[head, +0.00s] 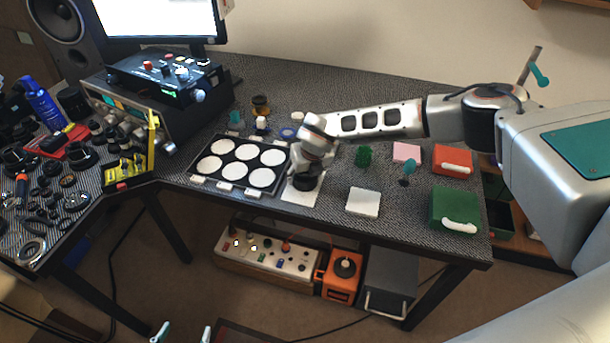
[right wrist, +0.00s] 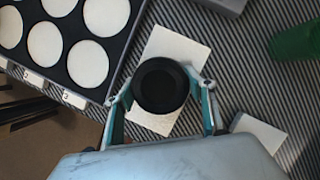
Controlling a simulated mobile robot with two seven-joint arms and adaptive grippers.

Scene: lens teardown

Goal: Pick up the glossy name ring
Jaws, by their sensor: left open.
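A black lens (right wrist: 161,86) stands on a white sheet (right wrist: 178,47), its round dark opening facing up. A dark ring (right wrist: 138,84) runs around the opening; I cannot tell whether it is the glossy name ring. My right gripper (right wrist: 162,88) reaches down over the lens, one finger on each side, close against its wall; contact is unclear. In the head view the lens (head: 305,182) is partly covered by my right gripper (head: 306,170). My left gripper (head: 183,334) is open and empty at the bottom edge, away from the table top.
A black tray with white round pads (head: 232,187) lies just left of the sheet. A white block (head: 363,202), green object (head: 364,156), and green (head: 455,210) and red (head: 453,161) bins stand to the right. Loose lens parts crowd the left table. A yellow rack (head: 131,168) stands between.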

